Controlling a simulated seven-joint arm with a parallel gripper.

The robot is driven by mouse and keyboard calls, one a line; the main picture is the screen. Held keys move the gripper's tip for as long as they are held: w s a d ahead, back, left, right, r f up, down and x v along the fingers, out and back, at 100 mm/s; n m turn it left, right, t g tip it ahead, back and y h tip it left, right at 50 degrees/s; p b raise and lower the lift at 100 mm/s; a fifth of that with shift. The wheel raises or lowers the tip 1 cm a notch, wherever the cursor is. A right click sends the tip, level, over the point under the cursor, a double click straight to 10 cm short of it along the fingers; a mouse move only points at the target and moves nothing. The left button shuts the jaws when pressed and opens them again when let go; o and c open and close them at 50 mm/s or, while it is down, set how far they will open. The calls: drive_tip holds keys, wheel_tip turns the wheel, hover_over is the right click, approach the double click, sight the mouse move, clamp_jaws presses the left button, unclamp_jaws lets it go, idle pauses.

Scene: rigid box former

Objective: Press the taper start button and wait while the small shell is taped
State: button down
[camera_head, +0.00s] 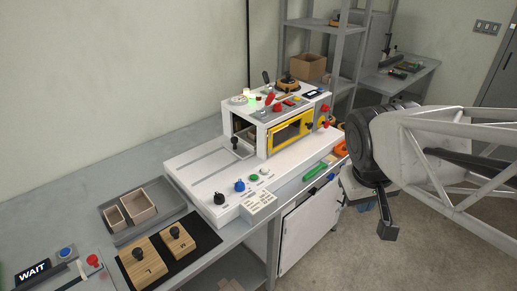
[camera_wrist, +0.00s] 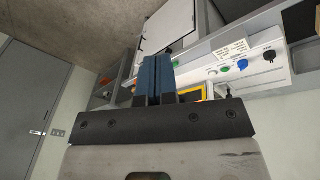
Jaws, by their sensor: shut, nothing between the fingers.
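The white taping machine (camera_head: 200,170) stands on the bench, with a yellow-framed window (camera_head: 292,130) and a lit green lamp (camera_head: 250,99) on top. A green button (camera_head: 254,178) sits on its front deck beside a blue knob (camera_head: 239,186) and a black knob (camera_head: 219,198); the green button also shows in the wrist view (camera_wrist: 242,65).
Two wooden blocks with black knobs (camera_head: 145,263) lie on a dark mat. A WAIT display (camera_head: 33,271) is at lower left. A white cabinet (camera_head: 308,230) stands under the bench. Open floor lies below my gripper.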

drive_tip(key=w+a+f+n+h, duration=0.1)
drive_tip(key=w+a+n+h, duration=0.2)
drive_tip(key=w, duration=0.8)
drive_tip(key=n+t+h, duration=0.1)
drive_tip(key=n+t, duration=0.4)
drive_tip(key=n, duration=0.9)
hover_over(255, 177)
wheel_tip(255, 177, down, 13)
drive_tip(key=shift+r, duration=0.2)
drive_tip(key=shift+f, duration=0.2)
drive_tip(key=shift+f, duration=4.2)
drive_tip(key=shift+f, duration=0.2)
drive_tip(key=shift+f, duration=0.25)
